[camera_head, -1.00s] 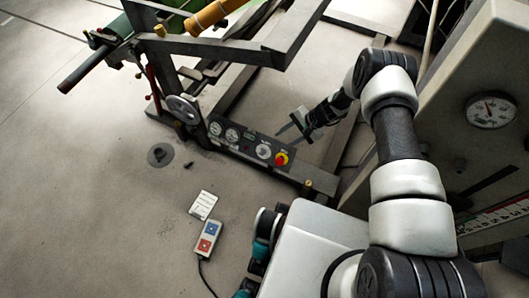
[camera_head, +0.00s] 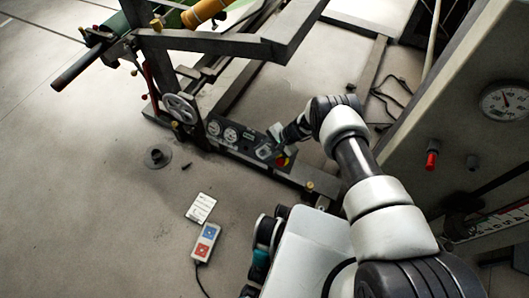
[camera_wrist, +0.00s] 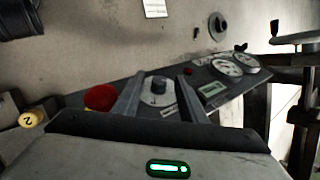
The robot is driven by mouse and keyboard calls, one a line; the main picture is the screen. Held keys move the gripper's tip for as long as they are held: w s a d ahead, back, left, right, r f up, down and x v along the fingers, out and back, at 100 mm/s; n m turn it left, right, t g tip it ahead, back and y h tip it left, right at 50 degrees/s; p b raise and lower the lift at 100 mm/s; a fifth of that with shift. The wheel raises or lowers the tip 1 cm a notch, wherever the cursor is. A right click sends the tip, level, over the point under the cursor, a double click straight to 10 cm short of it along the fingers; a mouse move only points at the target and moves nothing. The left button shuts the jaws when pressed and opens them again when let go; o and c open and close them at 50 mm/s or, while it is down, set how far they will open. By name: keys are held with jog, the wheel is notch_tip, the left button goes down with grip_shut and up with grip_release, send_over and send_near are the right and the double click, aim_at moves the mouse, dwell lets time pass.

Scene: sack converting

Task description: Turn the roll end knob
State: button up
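A dark rotary knob on a pale round dial (camera_wrist: 157,88) sits on the dark control panel (camera_wrist: 200,75). In the wrist view it shows between the two fingers of my gripper (camera_wrist: 161,78), which are apart with a gap on each side of the knob. Whether the fingertips reach down beside it I cannot tell. In the head view my gripper (camera_head: 268,147) is over the right part of the panel (camera_head: 228,146) and hides part of the dial. A red button (camera_wrist: 101,97) lies just left of the fingers in the wrist view.
Round gauges (camera_head: 230,135) sit along the panel, with a handwheel (camera_head: 180,108) at its left. A grey pendant (camera_head: 206,243) and a white card (camera_head: 200,208) lie on the floor. A cabinet with a red-tipped fitting (camera_head: 431,157) stands right of my arm.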

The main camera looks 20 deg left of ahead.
jog(key=shift+c, duration=0.4)
grip_shut()
jog(key=shift+s+d+f+m+y, duration=0.1)
jog(key=shift+d+m+y, duration=0.2)
jog(key=shift+y, duration=0.1)
jog(key=shift+s+f+m+t+y, duration=0.1)
jog(key=shift+m+t+y, duration=0.2)
jog(key=shift+t+y, duration=0.25)
jog(key=shift+y, duration=0.35)
jog(key=shift+a, duration=0.1)
jog(key=shift+o, duration=0.4)
grip_release()
